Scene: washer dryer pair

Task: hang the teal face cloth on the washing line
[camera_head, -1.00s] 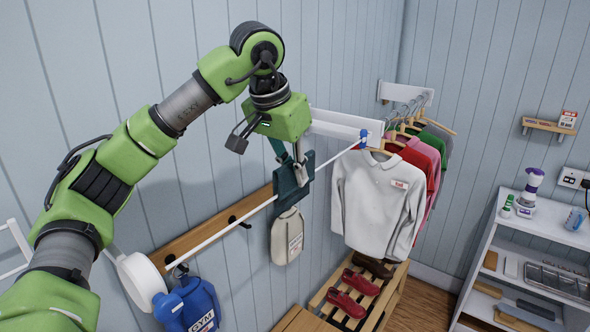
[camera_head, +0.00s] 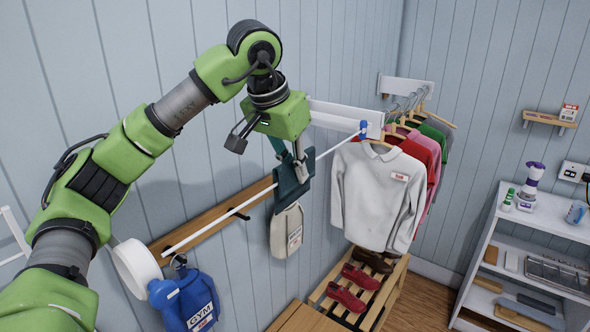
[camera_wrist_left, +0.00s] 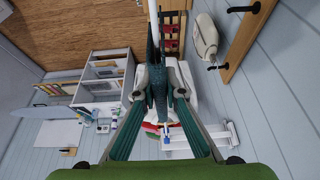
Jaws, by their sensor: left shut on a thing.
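The teal face cloth (camera_head: 290,190) hangs at the white washing line (camera_head: 235,212), over its middle stretch, with its dark folds lying across the line. My left gripper (camera_head: 300,170) points down at the cloth's top and is shut on it. In the left wrist view the cloth (camera_wrist_left: 157,85) is bunched between the fingertips, with the white line (camera_wrist_left: 153,12) running up from it. I cannot tell whether the line bears the cloth's weight. My right gripper is not in view.
A cream bag (camera_head: 287,232) hangs behind and below the cloth. A blue gym bag (camera_head: 195,300) is at lower left near the round white line reel (camera_head: 137,265). A grey shirt (camera_head: 375,195) and other clothes hang to the right, above red shoes (camera_head: 350,285) on a slatted rack.

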